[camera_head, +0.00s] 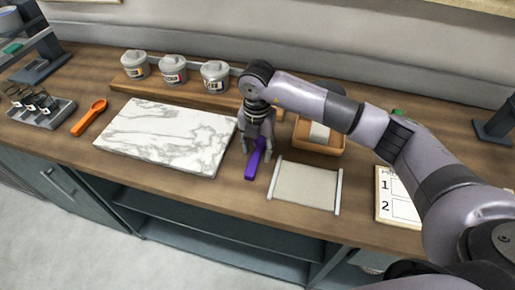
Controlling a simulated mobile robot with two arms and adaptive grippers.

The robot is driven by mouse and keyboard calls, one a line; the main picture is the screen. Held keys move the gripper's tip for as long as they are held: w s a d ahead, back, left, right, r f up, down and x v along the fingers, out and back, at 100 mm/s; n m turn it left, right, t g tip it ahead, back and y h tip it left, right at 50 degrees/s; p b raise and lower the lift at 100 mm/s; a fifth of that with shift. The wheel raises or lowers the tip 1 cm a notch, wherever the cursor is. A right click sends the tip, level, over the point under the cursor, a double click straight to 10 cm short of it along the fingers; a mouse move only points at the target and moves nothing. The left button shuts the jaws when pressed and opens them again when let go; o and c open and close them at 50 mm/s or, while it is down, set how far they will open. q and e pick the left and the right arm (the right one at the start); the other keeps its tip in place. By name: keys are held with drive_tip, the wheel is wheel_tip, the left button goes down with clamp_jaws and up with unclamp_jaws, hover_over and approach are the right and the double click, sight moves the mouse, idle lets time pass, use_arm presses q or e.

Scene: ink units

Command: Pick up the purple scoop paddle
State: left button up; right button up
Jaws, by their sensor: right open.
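The purple scoop paddle (253,163) lies on the wooden counter, between the marble slab and a pale framed mat. My right gripper (256,147) is directly above it, pointing down, with its fingers spread around the far part of the paddle. The fingers are open; I cannot tell whether they touch it. The gripper hides the paddle's far end. My left gripper is not in view.
The marble slab (168,133) is close on the left, the pale mat (305,186) close on the right. Lidded jars (173,70) stand on a wooden riser behind. A wooden tray (319,144) is behind right. An orange spoon (90,117) lies far left.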

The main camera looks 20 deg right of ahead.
drive_tip(key=shift+f, duration=0.7)
drive_tip(key=shift+c, duration=0.4)
clamp_jaws()
